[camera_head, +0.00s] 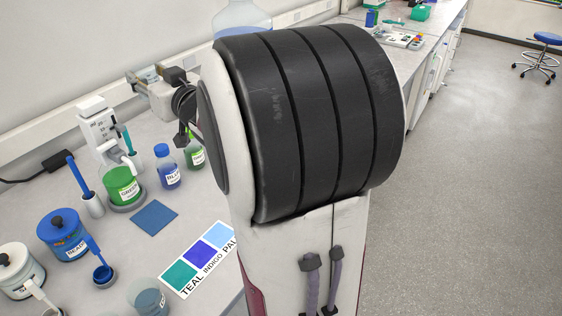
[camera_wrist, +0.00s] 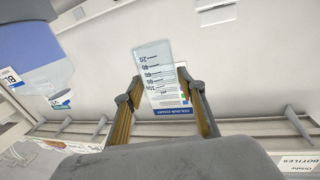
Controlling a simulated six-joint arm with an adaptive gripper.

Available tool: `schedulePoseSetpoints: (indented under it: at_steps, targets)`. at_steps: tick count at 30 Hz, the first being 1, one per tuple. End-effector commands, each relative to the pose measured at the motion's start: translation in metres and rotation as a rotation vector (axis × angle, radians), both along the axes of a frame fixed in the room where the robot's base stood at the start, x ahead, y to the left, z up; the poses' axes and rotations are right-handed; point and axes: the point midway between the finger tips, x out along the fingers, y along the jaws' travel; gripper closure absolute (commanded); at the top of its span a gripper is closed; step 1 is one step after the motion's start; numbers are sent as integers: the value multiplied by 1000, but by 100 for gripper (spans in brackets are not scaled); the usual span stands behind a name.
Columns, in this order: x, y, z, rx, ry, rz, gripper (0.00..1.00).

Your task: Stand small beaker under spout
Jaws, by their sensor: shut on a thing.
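In the wrist view my gripper (camera_wrist: 160,80) is shut on a small clear beaker (camera_wrist: 153,58) with printed graduations, one finger on each side of it. The picture is upside down there, as are the numbers. In the head view part of my gripper (camera_head: 182,100) shows dark at the left of my arm, and I cannot make out the beaker clearly. A large bottle of blue liquid (camera_wrist: 25,45) is close by at the left of the wrist view; its top shows behind my arm in the head view (camera_head: 240,14).
Blue bottle (camera_head: 167,168), green bottle (camera_head: 195,153), blue mat (camera_head: 155,217), colour card (camera_head: 200,256), blue pot (camera_head: 63,236) and glass beaker (camera_head: 148,298) crowd the near bench. My arm hides the bench's middle.

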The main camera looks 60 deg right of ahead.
Motion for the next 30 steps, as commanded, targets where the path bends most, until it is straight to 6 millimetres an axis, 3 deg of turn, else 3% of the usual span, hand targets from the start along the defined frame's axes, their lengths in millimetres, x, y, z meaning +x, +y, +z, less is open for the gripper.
schedulePoseSetpoints:
  at_steps: [3,14,30]
  targets:
    - [-3,-28,-11,2,2,-13,75]
    - [-23,-100,-45,2,2,-27,75]
    - [-83,-197,-108,3,1,-30,75]
